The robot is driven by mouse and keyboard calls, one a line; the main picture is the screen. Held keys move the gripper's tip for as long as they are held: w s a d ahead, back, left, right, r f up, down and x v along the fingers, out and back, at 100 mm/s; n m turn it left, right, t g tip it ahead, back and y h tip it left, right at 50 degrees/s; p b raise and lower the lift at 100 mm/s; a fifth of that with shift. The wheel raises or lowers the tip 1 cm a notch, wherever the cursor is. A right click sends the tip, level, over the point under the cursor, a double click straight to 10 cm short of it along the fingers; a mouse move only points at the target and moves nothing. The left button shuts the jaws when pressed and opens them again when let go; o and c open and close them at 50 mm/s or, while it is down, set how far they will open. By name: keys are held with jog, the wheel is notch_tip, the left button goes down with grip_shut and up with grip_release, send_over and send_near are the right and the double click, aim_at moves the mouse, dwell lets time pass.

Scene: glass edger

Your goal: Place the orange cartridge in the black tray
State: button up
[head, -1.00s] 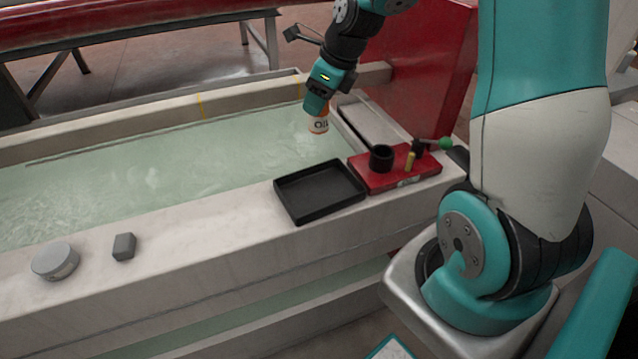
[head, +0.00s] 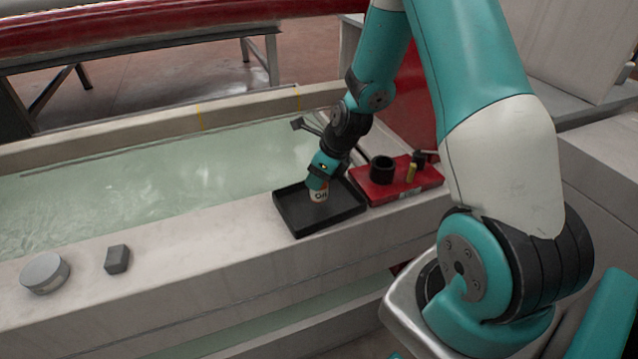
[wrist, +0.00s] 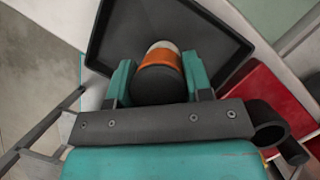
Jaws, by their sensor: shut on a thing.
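The orange cartridge, with a white lower part, a dark end and lettering on its side, is between the fingers of my gripper. It shows in the head view (head: 319,195) and in the wrist view (wrist: 168,54). My gripper (head: 318,184) is shut on it and points down; its fingers show in the wrist view (wrist: 160,85). The black tray (head: 288,222) lies on the pale ledge, and its rim shows in the wrist view (wrist: 98,38). The cartridge is over the tray's inside, near its back right. I cannot tell whether it touches the tray floor.
A red block (head: 427,182) beside the tray's right side carries a black cup (head: 382,169) and a yellow peg (head: 411,172). A grey round puck (head: 45,272) and a small dark block (head: 117,259) lie on the ledge at left. Behind is a water-filled trough (head: 150,180).

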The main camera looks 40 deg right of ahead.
notch_tip(320, 180, down, 2)
jog(key=shift+f, duration=0.25)
jog(key=o, duration=1)
